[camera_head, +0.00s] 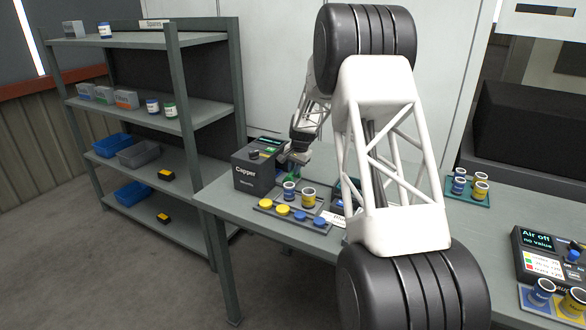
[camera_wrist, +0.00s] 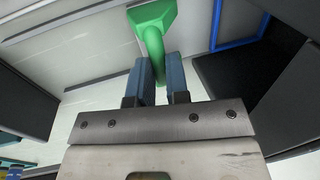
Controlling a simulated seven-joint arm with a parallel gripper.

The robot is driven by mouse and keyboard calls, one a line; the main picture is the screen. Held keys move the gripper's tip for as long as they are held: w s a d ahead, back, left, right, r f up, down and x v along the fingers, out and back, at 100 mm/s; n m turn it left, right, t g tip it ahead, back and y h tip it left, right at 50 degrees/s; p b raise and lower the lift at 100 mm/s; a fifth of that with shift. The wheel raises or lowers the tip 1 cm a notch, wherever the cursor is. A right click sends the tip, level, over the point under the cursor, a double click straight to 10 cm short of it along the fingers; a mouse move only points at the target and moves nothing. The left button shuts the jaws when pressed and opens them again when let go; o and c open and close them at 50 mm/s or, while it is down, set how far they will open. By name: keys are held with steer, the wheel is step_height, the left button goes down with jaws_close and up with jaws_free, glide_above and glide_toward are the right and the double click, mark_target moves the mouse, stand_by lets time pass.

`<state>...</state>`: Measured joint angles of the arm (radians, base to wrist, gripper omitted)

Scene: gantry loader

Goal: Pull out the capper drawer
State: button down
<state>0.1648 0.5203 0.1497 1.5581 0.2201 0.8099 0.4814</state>
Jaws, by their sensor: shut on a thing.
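The capper (camera_head: 252,172) is a dark box with a small green display on top, at the back left of the bench. My gripper (camera_head: 296,163) is at its right side, partly hidden by my arm. In the wrist view, the two blue-grey fingers of my gripper (camera_wrist: 160,80) are shut on a curved green handle (camera_wrist: 151,42). A bit of green also shows below the gripper in the head view. The drawer body is not clearly seen, so I cannot tell how far out it is.
A tray with yellow and blue lids (camera_head: 283,212) and several jars stand in front of the capper. A green tray of jars (camera_head: 467,188) and a console (camera_head: 545,250) are at the right. A shelf rack (camera_head: 178,75) stands at the left. My arm covers the bench middle.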

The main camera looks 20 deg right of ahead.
steer(key=s+d, duration=0.9)
steer(key=shift+s+d, duration=0.3)
steer(key=shift+d, duration=0.1)
steer(key=c, duration=1.1)
jaws_free()
steer(key=shift+r, duration=0.15)
step_height(320, 180, up, 7)
steer(key=s+d, duration=0.1)
steer(key=shift+r, duration=0.2)
steer(key=shift+s, duration=0.1)
